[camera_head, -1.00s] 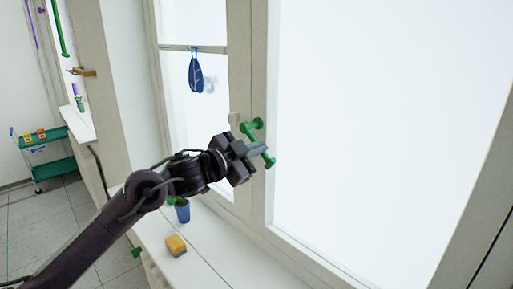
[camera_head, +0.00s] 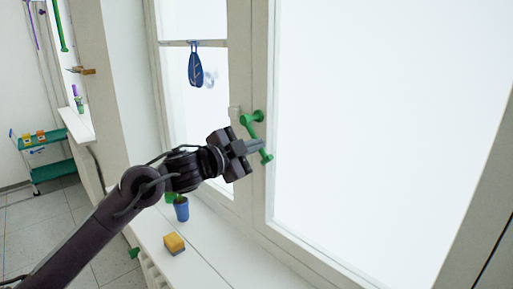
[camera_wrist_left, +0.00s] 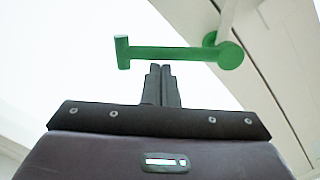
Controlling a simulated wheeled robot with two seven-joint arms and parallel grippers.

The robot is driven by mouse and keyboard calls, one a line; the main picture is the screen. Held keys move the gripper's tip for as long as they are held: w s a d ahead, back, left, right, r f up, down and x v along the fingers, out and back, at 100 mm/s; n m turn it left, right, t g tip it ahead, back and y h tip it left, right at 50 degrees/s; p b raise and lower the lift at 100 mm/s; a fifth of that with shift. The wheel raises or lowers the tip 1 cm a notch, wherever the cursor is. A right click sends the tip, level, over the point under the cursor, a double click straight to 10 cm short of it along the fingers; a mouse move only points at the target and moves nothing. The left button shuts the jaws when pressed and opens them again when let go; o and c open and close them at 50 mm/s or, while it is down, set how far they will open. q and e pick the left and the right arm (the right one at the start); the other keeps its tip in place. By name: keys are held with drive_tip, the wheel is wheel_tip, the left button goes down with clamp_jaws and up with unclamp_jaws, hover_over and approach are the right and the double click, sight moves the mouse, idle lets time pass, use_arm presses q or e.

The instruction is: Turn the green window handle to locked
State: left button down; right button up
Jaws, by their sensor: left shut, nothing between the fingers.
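The green window handle (camera_head: 262,137) is on the window frame in the head view. Its lever slopes down and slightly right from the pivot. In the left wrist view the lever (camera_wrist_left: 165,53) runs across the picture, with its round pivot at the right and its free end at the left. My left gripper (camera_head: 258,146) is shut and empty. Its fingertips reach the lever's lower part in the head view. In the left wrist view the shut fingers (camera_wrist_left: 161,72) end just below the lever; I cannot tell whether they touch. My right gripper is out of view.
A blue pot (camera_head: 181,210) and a yellow sponge (camera_head: 174,243) are on the white sill (camera_head: 210,265) below my arm. A green cart (camera_head: 52,171) stands at the far left.

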use_arm(q)
drive_tip(key=shift+w+a+f+m+t+b, duration=0.1)
drive_tip(key=shift+w+a+f+m+b, duration=0.45)
drive_tip(key=shift+m+b, duration=0.6)
drive_tip(key=shift+w+a+f+m+t+b, duration=0.1)
drive_tip(key=shift+w+a+f+m+b, duration=0.45)
drive_tip(key=shift+m+b, duration=0.65)
drive_tip(key=shift+w+a+f+m+t+b, duration=0.1)
drive_tip(key=shift+w+a+f+m+b, duration=0.45)
drive_tip(key=shift+m+b, duration=0.6)
drive_tip(key=shift+s+d+f, duration=0.1)
drive_tip(key=shift+s, duration=0.05)
